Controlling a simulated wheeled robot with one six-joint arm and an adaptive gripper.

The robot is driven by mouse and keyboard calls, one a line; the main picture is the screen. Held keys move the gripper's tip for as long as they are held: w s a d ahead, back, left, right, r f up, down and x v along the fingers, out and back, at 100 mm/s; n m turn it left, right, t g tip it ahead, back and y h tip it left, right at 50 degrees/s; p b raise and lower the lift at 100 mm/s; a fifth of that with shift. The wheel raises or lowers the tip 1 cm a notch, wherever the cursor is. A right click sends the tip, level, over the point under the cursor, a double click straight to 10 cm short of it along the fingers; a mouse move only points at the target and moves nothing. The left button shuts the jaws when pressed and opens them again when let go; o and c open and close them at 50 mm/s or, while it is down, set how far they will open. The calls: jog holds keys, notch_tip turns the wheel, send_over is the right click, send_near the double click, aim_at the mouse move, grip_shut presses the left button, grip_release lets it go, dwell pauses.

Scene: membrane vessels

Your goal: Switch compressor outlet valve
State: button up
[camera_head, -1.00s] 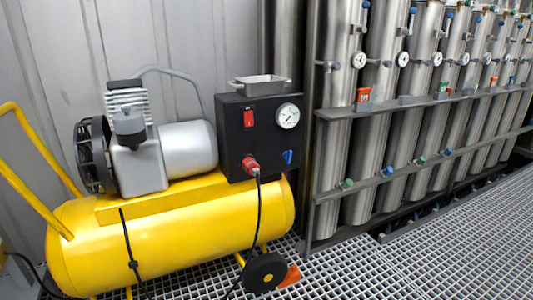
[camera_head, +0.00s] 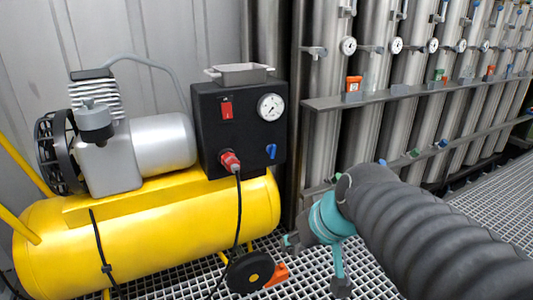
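The yellow compressor (camera_head: 150,238) stands at the left with a black control box (camera_head: 238,130) on its right end. A small blue valve handle (camera_head: 271,151) sits on the lower right of the box face, below the gauge (camera_head: 270,107). It looks about upright; its exact angle is hard to tell. My arm comes in from the lower right, and my gripper (camera_head: 316,265) is low, in front of the grating, right of the compressor's wheel. Its two teal fingers with dark tips are spread apart with nothing between them. It is below and right of the blue handle, not touching it.
A red switch (camera_head: 226,108) and a red plug (camera_head: 230,161) with a hanging black cable share the box. A metal tray (camera_head: 239,74) sits on top. Tall steel vessels (camera_head: 400,120) with a rail stand behind at the right. The grating floor (camera_head: 485,205) is open there.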

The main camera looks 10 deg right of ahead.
jog(key=w+a+r+t+y+b, duration=0.1)
jog(key=w+y, duration=0.1)
jog(key=w, duration=0.7)
jog(key=t+b, duration=0.4)
jog(key=t, duration=0.1)
send_near(274, 150)
jog(key=shift+n+y, duration=0.3)
jog(key=shift+n, duration=0.1)
jog(key=x, duration=0.3)
jog(key=p+x, duration=0.1)
jog(key=x, duration=0.2)
jog(key=p+x, duration=0.1)
jog(key=x, duration=0.2)
jog(key=shift+w+d+f, duration=0.1)
jog(key=shift+d+f, duration=0.05)
jog(key=shift+d, duration=0.1)
grip_shut()
